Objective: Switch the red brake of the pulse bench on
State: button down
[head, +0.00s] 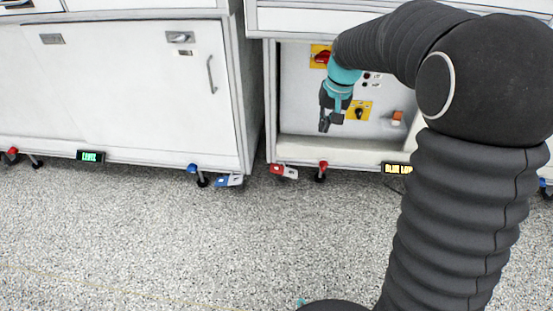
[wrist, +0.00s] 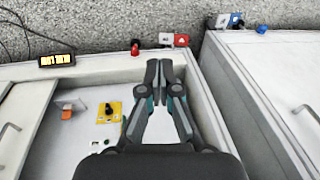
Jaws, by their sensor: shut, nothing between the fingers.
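My gripper (head: 324,127) is shut and empty. It hangs in front of the open bay of the right-hand bench (head: 340,150), above its lower edge. In the wrist view its closed fingertips (wrist: 158,66) point towards the floor side of the bench. At the foot of this bench are a red-and-white tag-like lever (head: 283,171) and a red-topped caster (head: 322,166). The lever (wrist: 181,40) and caster (wrist: 135,47) also show in the wrist view, just beyond the fingertips and apart from them. I cannot read the bench name or tell the brake's position.
The bay panel holds a red switch on a yellow plate (head: 320,57), a black knob on a yellow plate (head: 358,111) and an orange part (head: 397,117). A neighbouring bench (head: 130,90) has a blue-and-white lever (head: 229,180) and blue-topped caster (head: 194,170). The speckled floor is clear.

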jog(key=w+a+f+b, duration=0.1)
jog(key=w+a+f, duration=0.2)
jog(key=w+f, duration=0.3)
jog(key=w+a+f+b, duration=0.1)
jog(key=w+a+f, duration=0.2)
jog(key=w+f, duration=0.3)
jog(key=g+y+b, duration=0.1)
jog(key=y+b, duration=0.1)
send_over(274, 170)
jog(key=d, duration=0.5)
notch_tip(274, 170, down, 14)
jog(key=r, duration=0.1)
jog(key=shift+a+f+m, duration=0.25)
jog(key=shift+m, duration=0.05)
jog(key=shift+s, duration=0.1)
jog(key=x, duration=0.4)
jog(key=b+x, duration=0.1)
jog(key=x, duration=0.9)
jog(key=shift+s+d, duration=0.2)
jog(key=shift+s, duration=0.1)
jog(key=shift+d+h, duration=0.2)
jog(key=shift+h, duration=0.1)
